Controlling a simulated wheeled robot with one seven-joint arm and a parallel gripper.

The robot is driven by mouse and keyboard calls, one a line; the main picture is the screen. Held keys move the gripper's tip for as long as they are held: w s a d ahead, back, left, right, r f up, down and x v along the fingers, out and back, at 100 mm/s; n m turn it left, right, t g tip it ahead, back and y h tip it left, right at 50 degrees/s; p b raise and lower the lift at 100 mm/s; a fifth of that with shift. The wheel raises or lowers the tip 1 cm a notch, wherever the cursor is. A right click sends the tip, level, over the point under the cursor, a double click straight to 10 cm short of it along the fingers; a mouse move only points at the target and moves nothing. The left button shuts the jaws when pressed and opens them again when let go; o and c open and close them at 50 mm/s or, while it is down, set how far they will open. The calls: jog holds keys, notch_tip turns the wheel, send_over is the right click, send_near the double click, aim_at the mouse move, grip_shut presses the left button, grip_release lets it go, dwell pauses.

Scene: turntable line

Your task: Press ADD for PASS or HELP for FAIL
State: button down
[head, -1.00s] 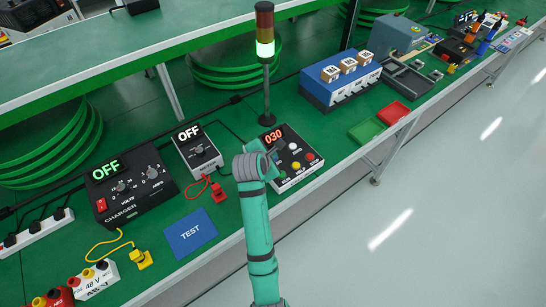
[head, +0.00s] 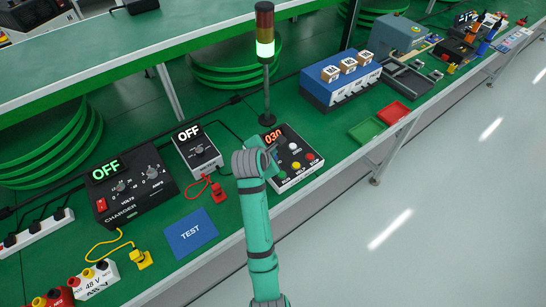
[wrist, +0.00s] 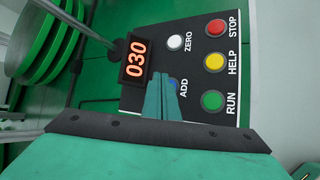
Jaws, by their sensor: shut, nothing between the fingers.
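The control box (head: 289,155) has a display (head: 272,137) reading 030; its labels show in the wrist view. The blue ADD button (wrist: 174,83) is partly covered by the fingers of my gripper (wrist: 160,82). My gripper is shut and empty, its tips over or beside ADD; I cannot tell whether they touch it. The yellow HELP button (wrist: 214,62) and the green RUN button (wrist: 211,100) are uncovered to the right. The white ZERO button (wrist: 175,42) and red STOP button (wrist: 216,28) are also clear. In the head view, my arm hides ADD.
A signal tower (head: 265,50) behind the box is lit green. A meter reading OFF (head: 198,147) and a charger reading OFF (head: 128,185) stand left. A blue TEST pad (head: 190,233) lies in front. Green (head: 367,130) and red (head: 394,112) trays sit right.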

jog(key=shift+r, duration=2.45)
